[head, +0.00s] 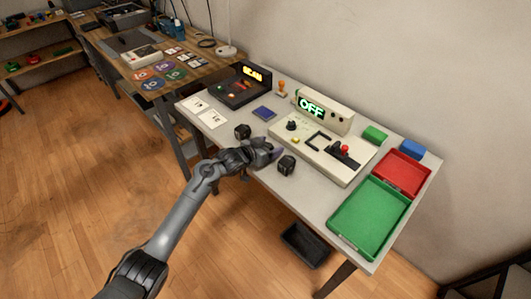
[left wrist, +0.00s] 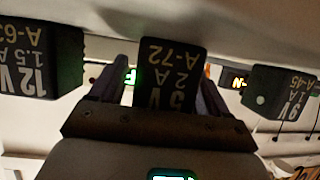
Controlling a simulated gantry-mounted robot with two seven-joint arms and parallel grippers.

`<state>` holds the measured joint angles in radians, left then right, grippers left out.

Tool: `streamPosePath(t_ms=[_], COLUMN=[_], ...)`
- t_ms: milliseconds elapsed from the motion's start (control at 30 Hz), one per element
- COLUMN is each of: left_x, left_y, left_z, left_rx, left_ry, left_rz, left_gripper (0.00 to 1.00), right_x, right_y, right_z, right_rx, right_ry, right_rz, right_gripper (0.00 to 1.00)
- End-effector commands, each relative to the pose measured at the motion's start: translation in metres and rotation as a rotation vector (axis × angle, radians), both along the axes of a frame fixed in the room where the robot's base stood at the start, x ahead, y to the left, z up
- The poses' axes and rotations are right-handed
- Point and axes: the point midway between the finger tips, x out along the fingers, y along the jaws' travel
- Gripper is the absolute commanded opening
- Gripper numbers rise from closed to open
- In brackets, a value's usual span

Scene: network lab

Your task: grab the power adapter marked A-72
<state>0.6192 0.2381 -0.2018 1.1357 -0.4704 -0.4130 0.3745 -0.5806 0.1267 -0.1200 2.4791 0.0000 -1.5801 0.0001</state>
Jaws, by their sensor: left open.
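The power adapter marked A-72 (left wrist: 172,62) is a black block with "5V 2A" printed on it. In the left wrist view it appears upside down, between the two fingers of my left gripper (left wrist: 163,88). The fingers are open, one on each side of it, and I cannot tell whether they touch it. In the head view my left gripper (head: 270,153) is over the table's front edge and hides this adapter. Two other black adapters flank it: one marked 12V, 1.5A (left wrist: 40,62), and one marked 9V (left wrist: 280,92). My right gripper is not in view.
In the head view, black adapters stand left (head: 242,131) and right (head: 287,166) of my gripper. Behind are a console reading OFF (head: 325,110), a dark SCAN device (head: 240,88) and a blue pad (head: 264,113). Red (head: 402,191) and green (head: 340,226) trays lie right.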

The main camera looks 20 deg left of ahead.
Motion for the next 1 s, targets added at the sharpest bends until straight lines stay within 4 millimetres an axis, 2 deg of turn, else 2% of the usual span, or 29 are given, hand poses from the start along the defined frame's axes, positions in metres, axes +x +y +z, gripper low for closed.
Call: streamPosePath(t_ms=[167, 500, 567, 833, 1000], left_x=[0.000, 0.000, 0.000, 0.000, 0.000], left_y=[0.000, 0.000, 0.000, 0.000, 0.000], left_z=[0.001, 0.001, 0.002, 0.003, 0.012], left_rx=[0.000, 0.000, 0.000, 0.000, -0.001], left_ry=[-0.001, -0.001, -0.002, -0.002, -0.004], left_rz=[0.000, 0.000, 0.001, 0.001, 0.001], left_gripper=[0.75, 0.23, 0.15, 0.15, 0.15], right_x=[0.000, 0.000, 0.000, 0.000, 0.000], right_y=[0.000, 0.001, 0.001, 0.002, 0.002], right_z=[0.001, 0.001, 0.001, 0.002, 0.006], right_rx=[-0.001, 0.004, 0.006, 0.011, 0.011], right_ry=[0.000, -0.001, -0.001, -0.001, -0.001], right_rz=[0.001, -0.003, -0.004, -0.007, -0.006], right_gripper=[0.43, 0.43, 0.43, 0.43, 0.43])
